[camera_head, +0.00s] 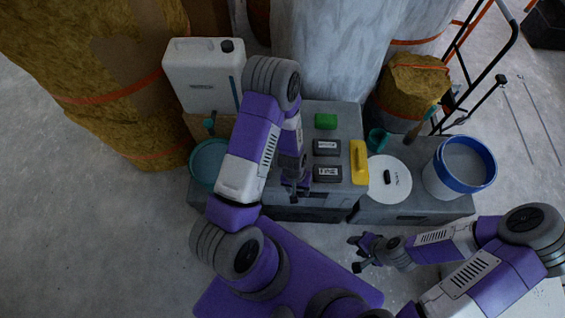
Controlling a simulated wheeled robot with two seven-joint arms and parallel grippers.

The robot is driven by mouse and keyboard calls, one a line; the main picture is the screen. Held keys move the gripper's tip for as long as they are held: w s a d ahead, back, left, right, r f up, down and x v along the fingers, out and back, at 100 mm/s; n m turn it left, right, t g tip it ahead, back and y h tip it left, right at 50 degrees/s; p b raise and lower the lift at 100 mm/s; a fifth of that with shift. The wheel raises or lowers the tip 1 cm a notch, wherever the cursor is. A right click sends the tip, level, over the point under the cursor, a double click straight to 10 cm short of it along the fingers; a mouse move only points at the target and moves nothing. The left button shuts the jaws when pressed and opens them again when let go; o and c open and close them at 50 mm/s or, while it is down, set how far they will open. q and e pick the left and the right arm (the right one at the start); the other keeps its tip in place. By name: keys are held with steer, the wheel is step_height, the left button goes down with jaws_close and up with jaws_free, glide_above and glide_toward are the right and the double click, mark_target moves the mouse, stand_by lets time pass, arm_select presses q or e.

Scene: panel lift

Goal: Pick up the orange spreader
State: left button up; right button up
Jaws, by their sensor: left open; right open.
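A long yellow object (359,162) with a raised grip lies on the right end of the grey box top (345,112); it is the nearest match to the orange spreader, and no plainly orange tool shows. My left gripper (296,190) is open and points down by the box's front edge, left of the yellow object and close to a dark labelled block (327,173). My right gripper (356,254) is open and empty, over the floor in front of the box. Neither gripper touches the yellow object. My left arm hides part of the box's left side.
A second dark block (326,147) and a green block (325,121) lie on the box. To the right are a white lidded tub (389,181), a blue-rimmed bucket (461,167) and a teal cup (376,139). A white canister (202,78) and teal bucket (207,160) stand left.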

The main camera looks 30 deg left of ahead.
arm_select(q)
steer(key=w+a+r, duration=0.1)
steer(key=w+a, duration=0.1)
steer(key=w, duration=0.1)
steer(key=w+a+r+n+y, duration=0.1)
steer(key=w+a+r, duration=0.1)
steer(key=w+a, duration=0.1)
steer(key=w+a+r+n, duration=0.1)
steer(key=w+a+r, duration=0.1)
steer(key=w+a, duration=0.1)
steer(key=shift+w+a+y, duration=0.1)
steer(key=shift+a+y, duration=0.05)
steer(key=shift+y, duration=0.25)
steer(key=shift+w+a+f, duration=0.1)
steer(key=shift+f, duration=0.3)
steer(key=f+b, duration=0.1)
steer(key=f, duration=0.3)
steer(key=f+b, duration=0.1)
steer(key=f, duration=0.1)
steer(key=shift+w+f+b, duration=0.25)
steer(key=shift+b, duration=0.05)
steer(key=shift+r, duration=0.1)
jaws_close()
